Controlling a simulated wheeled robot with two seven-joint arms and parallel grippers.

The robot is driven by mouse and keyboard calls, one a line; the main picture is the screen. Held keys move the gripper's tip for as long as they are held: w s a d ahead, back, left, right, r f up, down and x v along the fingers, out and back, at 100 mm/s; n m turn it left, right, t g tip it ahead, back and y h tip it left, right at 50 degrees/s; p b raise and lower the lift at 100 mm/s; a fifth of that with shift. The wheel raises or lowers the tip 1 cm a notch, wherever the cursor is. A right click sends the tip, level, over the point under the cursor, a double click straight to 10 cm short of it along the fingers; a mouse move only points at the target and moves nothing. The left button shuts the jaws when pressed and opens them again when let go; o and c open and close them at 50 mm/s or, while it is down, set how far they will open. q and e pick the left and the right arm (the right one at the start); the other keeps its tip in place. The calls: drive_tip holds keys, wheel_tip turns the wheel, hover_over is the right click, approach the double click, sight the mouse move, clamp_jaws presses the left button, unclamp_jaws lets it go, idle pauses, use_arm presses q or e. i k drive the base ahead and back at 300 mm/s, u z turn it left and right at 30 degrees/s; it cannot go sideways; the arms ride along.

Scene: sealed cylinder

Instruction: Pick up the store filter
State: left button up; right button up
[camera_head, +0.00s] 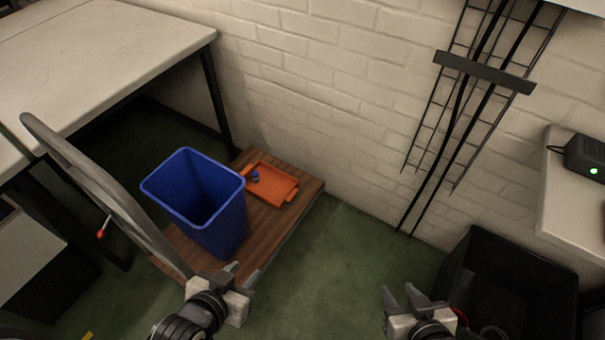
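No object is clearly recognisable as the store filter. A small dark-blue object (255,177) sits on the left part of an orange tray (279,190); it is too small to identify. The tray lies on a low wooden platform (306,193) against the wall. My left gripper (243,271) is open and empty, in front of the platform and below the blue bin in the picture. My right gripper (399,289) is open and empty over the green floor, well to the right of the tray.
A tall blue bin (228,222) stands on the platform left of the tray, beside a grey curved handle (85,172). A black crate (478,250) stands at lower right. White tables (95,55) are at left. Green floor (345,250) is clear between platform and crate.

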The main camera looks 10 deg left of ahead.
sight(255, 174)
drive_tip(key=z, duration=0.5)
drive_tip(key=i, duration=1.5)
drive_tip(key=u, duration=3.25)
